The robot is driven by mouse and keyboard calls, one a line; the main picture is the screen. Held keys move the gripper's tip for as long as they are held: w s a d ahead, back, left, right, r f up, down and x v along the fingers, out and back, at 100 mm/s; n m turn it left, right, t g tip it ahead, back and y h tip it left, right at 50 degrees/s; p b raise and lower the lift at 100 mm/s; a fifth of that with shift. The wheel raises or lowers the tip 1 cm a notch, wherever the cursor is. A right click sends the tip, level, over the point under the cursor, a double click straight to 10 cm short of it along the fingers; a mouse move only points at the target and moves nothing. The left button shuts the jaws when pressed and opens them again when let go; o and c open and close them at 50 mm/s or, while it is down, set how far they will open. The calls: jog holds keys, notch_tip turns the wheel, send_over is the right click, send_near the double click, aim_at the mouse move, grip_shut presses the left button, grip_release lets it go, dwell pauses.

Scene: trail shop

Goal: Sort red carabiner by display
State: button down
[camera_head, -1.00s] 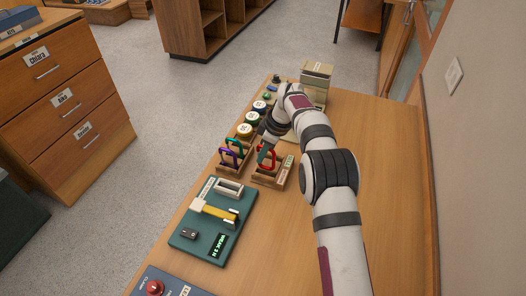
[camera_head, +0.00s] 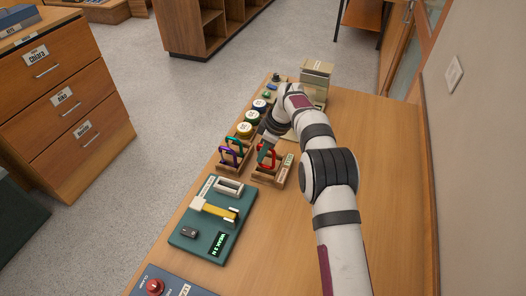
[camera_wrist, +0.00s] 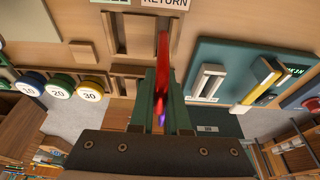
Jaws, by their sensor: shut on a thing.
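The red carabiner (camera_head: 273,157) is between the fingers of my gripper (camera_head: 267,150), which is shut on it. In the head view it is at the right wooden rack (camera_head: 270,180); whether it touches the rack is unclear. In the wrist view the red carabiner (camera_wrist: 163,70) stands edge-on between the fingers (camera_wrist: 160,105), below a label reading RETURN (camera_wrist: 163,3). The teal test board (camera_head: 188,247) lies nearer the camera with a yellow part and a lit green display (camera_head: 218,243), which seems to read WEAK 2 N.
The left rack (camera_head: 226,170) holds a purple (camera_head: 226,157) and a teal carabiner (camera_head: 236,142). Several round weights, including a yellow one (camera_head: 244,130), stand beyond. A blue panel with a red button (camera_head: 155,287) is at the near edge. The table's right side (camera_head: 390,200) is clear.

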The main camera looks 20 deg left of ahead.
jog(key=shift+f, duration=0.3)
jog(key=shift+f, duration=0.15)
jog(key=shift+f, duration=1.25)
jog(key=shift+f, duration=0.15)
jog(key=c, duration=0.8)
grip_release()
jog(key=o, duration=0.5)
jog(key=shift+c, duration=0.2)
